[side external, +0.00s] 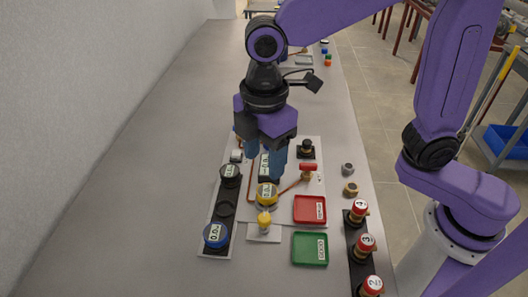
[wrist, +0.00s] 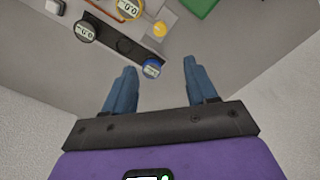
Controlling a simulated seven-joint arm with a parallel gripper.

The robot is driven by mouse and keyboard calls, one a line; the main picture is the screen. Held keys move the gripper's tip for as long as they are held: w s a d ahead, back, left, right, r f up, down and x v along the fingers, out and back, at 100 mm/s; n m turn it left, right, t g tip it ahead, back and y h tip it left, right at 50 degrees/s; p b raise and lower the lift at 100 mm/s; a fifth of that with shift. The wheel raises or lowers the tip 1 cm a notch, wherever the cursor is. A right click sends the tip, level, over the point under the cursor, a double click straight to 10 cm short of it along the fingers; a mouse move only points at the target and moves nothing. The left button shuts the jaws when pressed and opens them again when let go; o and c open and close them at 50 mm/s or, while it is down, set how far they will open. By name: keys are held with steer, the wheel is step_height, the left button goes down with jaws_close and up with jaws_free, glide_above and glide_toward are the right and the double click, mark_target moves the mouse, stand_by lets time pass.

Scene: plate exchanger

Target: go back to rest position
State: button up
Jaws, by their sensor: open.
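My gripper (side external: 266,168) has two blue fingers pointing down over the plate exchanger board (side external: 229,240) in the side view. In the wrist view the fingers (wrist: 158,78) are spread apart with nothing held between them. A blue gauge (side external: 215,235) sits at the near end of a black strip; the wrist view shows it (wrist: 152,68) beyond the fingertips. A black gauge (side external: 230,171) sits farther up the strip. A yellow-rimmed gauge (side external: 267,194) is close below the fingers in the side view. The fingers hide part of the board behind them.
A yellow knob (side external: 264,221) stands on a pale base. A red tray (side external: 324,209) and a green tray (side external: 300,257) lie to its right. Red-topped labelled parts (side external: 364,245) line a black rack at the table's right edge. The table's left side is clear, beside the wall.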

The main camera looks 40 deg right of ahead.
steer(key=s+d+f+m, duration=0.1)
steer(key=s+d+m, duration=0.1)
steer(key=s+d, duration=0.5)
steer(key=s+d+f+m, duration=0.2)
steer(key=s+d, duration=0.5)
steer(key=d, duration=0.7)
steer(key=shift+s+f+m, duration=0.25)
steer(key=shift+s+m, duration=0.1)
steer(key=shift+m, duration=0.45)
